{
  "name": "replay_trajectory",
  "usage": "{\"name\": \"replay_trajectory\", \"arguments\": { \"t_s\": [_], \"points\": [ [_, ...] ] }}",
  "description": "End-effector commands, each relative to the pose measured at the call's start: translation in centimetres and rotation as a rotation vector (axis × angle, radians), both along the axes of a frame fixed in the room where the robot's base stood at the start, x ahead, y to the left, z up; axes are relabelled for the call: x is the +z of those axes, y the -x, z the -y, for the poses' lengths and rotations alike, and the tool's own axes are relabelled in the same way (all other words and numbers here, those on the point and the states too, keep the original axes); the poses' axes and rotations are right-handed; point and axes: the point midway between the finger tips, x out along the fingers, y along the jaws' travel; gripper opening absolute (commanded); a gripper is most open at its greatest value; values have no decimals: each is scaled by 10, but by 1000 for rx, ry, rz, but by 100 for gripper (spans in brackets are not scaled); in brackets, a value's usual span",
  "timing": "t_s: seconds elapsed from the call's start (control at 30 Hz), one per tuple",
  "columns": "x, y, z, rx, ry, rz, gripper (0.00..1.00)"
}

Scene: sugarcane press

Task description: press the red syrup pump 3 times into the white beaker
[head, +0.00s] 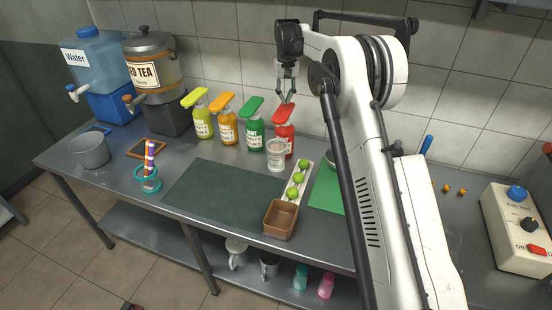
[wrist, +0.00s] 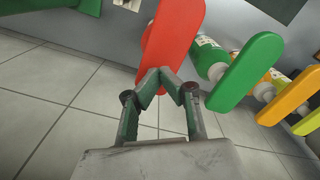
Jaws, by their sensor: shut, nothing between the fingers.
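The red syrup pump (head: 284,130) stands upright at the right end of the bottle row, its red head on top. The white beaker (head: 276,156) stands right in front of it and hides part of the bottle's lower body. My gripper (head: 287,101) is shut and empty, pointing down at the red pump head from just above. In the wrist view the shut fingertips (wrist: 160,73) overlap the near end of the red pump head (wrist: 173,38). I cannot tell whether they touch it.
Green (head: 252,125), orange (head: 225,121) and yellow-green (head: 200,115) pump bottles stand to the left. A tray of green fruits (head: 292,200) and a brown box (head: 280,220) lie in front. The dark mat (head: 225,196) is bare.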

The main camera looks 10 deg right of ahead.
Motion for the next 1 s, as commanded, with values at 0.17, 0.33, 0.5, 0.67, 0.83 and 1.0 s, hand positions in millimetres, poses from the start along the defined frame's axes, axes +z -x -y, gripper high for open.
{"name": "replay_trajectory", "arguments": {
  "t_s": [0.17,0.33,0.5,0.67,0.83,1.0],
  "points": [
    [0,0,0,0,0,0,0],
    [0,0,0,0,0,0,0],
    [-4,0,0,0,0,0,0],
    [-8,0,0,0,0,0,0],
    [-14,0,0,0,0,0,0],
    [-19,0,0,0,0,0,0]
  ]
}}
